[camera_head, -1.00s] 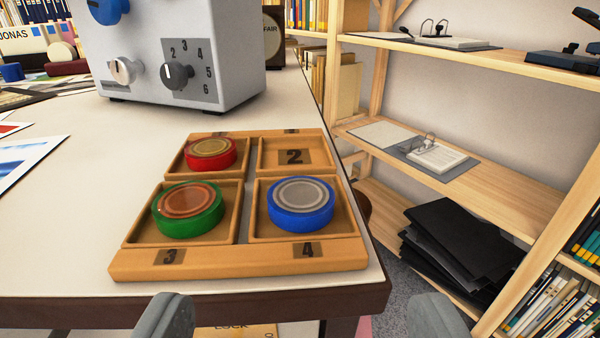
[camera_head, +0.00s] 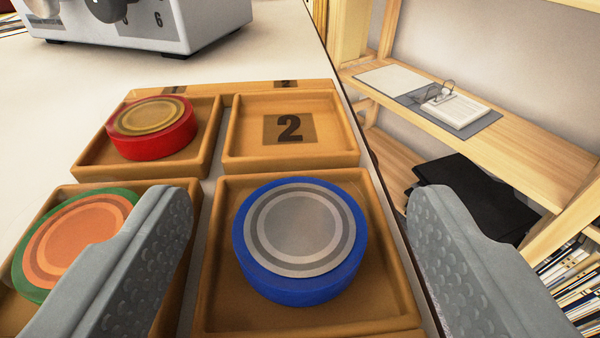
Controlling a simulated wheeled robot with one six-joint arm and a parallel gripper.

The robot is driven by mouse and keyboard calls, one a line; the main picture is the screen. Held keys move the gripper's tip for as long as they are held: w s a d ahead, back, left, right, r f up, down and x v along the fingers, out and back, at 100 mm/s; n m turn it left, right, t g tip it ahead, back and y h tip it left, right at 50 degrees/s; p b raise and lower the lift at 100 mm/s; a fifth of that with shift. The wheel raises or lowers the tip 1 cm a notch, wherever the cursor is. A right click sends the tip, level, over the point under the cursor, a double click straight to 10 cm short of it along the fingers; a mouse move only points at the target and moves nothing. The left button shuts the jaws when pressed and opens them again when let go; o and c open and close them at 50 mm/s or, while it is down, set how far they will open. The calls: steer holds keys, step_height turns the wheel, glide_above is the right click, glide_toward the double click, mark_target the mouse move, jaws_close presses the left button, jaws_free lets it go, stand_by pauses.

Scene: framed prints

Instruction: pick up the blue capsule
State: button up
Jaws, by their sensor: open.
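The blue capsule (camera_head: 299,240) is a round disc with a blue side and a grey ringed top. It lies flat in the front right compartment of the wooden tray (camera_head: 213,190). My gripper (camera_head: 290,205) is open, with one grey finger on each side of the capsule in the picture. Clear gaps show between the capsule and both fingers, and nothing is held. The left finger covers part of the green capsule (camera_head: 75,243) in the front left compartment.
A red capsule (camera_head: 151,128) sits in the back left compartment. The back right compartment, marked 2, is empty. A grey machine (camera_head: 150,30) stands behind the tray. The table's right edge runs close by the tray, with wooden shelves (camera_head: 500,150) beyond.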

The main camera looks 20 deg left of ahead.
steer(key=c, duration=1.1)
